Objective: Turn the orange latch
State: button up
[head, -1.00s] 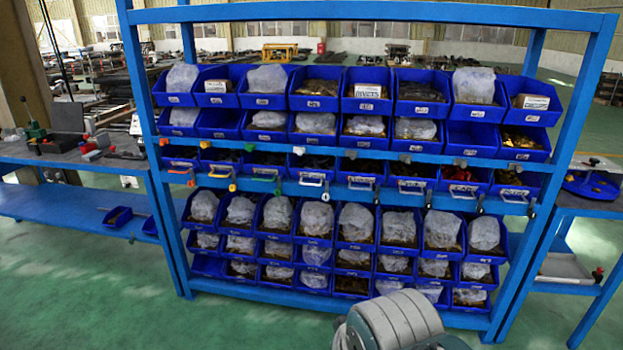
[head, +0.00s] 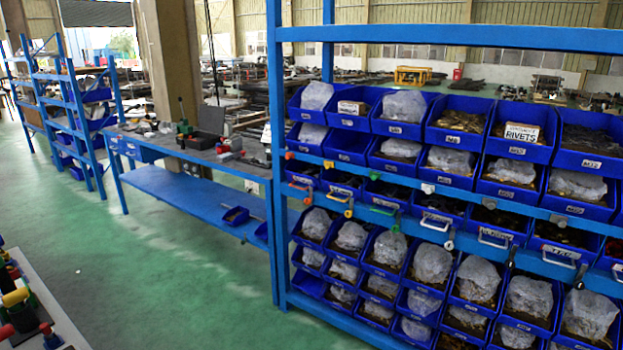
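A row of small coloured latches or handles hangs along the blue front rail of the shelf rack in the head view. One with a yellow-orange part (head: 349,210) hangs near the left end of the row. A green handle (head: 384,210) hangs to its right, and several white handles (head: 494,237) follow. A small red-orange piece (head: 290,155) sits on the upper rail at the left post. These parts are small, so I cannot tell which is the orange latch or how it is turned. My gripper is not in view.
The blue rack (head: 275,120) holds several blue bins with bagged parts. A blue workbench (head: 180,190) with a grey top stands to its left. Another bench (head: 50,310) with coloured items is at the lower left. Green floor (head: 160,280) between them is clear.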

aim_at(306, 201)
jog(key=i+j+z, duration=0.35)
jog(key=i, duration=0.4)
jog(key=i+j+z, duration=0.35)
jog(key=i+j, duration=0.3)
jog(key=j+z, duration=0.3)
jog(key=j, duration=0.8)
jog(key=j+z, duration=0.35)
jog(key=j, duration=0.75)
jog(key=k+j+z, duration=0.1)
jog(key=k+j, duration=0.15)
jog(key=j, duration=0.15)
jog(key=k+j, duration=0.25)
jog(key=j, duration=0.15)
jog(key=z, duration=0.05)
